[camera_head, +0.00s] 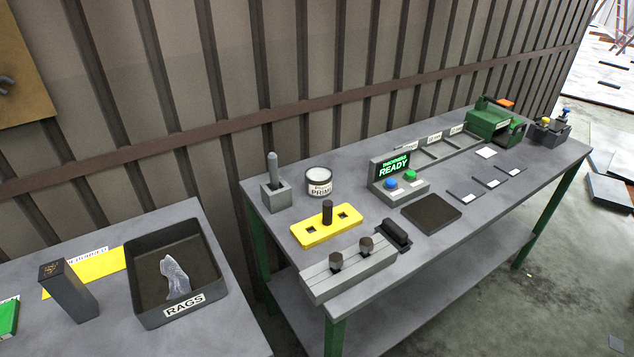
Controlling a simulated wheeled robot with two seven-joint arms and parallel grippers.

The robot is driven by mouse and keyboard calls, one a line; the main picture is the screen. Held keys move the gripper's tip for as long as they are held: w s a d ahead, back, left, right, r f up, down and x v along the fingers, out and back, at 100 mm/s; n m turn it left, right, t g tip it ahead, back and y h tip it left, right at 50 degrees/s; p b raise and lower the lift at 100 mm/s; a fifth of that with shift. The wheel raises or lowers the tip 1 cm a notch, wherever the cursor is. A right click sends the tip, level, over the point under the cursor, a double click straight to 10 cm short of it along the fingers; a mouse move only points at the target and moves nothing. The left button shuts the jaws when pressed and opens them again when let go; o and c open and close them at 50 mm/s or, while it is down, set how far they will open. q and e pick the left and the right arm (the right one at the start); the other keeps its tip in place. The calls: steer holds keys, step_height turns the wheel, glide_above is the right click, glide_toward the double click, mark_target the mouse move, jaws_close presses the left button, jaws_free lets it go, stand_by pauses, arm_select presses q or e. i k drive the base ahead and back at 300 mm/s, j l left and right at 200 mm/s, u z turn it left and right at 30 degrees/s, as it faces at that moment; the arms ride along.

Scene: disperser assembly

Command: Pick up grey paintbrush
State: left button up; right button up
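A grey upright handle (272,167) stands in a square grey holder (276,197) at the back left corner of the long workbench. It is the thing that looks most like the grey paintbrush; its lower end is hidden in the holder and no bristles show. Neither of my grippers is in view.
The workbench (385,282) also holds a yellow plate (322,231) with a dark peg, a grey clamp block (348,273), a "READY" panel (397,180) and a dark pad (431,213). A rags tray (203,306) sits on the left table. A ribbed wall stands behind.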

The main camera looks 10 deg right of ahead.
mark_target(272, 162)
steer(key=i+l+z, duration=0.15)
steer(key=l+z, duration=0.3)
steer(key=i+l+z, duration=0.2)
steer(key=l+z, duration=0.2)
